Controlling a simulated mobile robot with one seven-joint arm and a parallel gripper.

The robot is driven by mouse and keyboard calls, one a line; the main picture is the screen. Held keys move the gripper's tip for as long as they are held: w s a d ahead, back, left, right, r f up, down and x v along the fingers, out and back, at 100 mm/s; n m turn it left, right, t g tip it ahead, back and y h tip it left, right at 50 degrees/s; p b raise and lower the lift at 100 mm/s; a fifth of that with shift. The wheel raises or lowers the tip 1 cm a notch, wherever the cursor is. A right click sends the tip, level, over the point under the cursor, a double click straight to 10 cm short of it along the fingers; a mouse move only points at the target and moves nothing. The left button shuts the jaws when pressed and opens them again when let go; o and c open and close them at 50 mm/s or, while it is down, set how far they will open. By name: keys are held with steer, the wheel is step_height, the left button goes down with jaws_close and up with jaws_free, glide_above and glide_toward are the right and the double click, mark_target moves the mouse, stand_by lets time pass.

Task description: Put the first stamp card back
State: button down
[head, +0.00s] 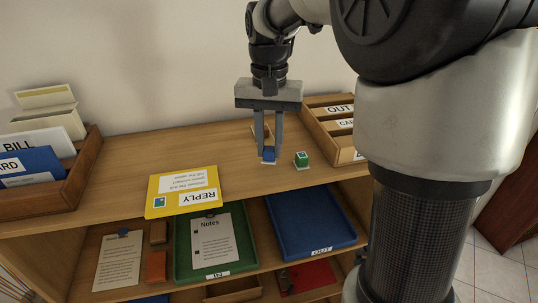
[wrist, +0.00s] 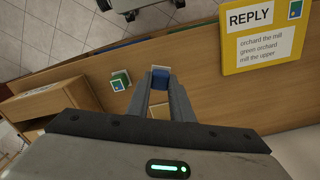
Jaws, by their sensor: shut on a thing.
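My gripper (head: 268,146) points down over the top of the wooden shelf unit, its fingers shut on a small blue stamp card (head: 268,155) with a pale lower edge. In the wrist view the blue card (wrist: 160,78) is between the fingertips (wrist: 160,84). It is at or just above the shelf top; I cannot tell if it touches. The wrist view shows the green card (wrist: 120,80) left of the fingers.
A yellow REPLY card (head: 182,205) lies at the shelf's front edge. A wooden sorter with an OUT label (head: 340,109) stands right, a wooden box (head: 40,200) of cards left. A small tan piece (wrist: 159,110) lies behind the fingers. Green and blue trays (head: 310,217) sit below.

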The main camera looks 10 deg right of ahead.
mark_target(269, 148)
steer(key=shift+f, duration=1.55)
steer(key=shift+f, duration=0.2)
steer(key=c, duration=1.6)
jaws_free()
steer(key=shift+o, duration=0.2)
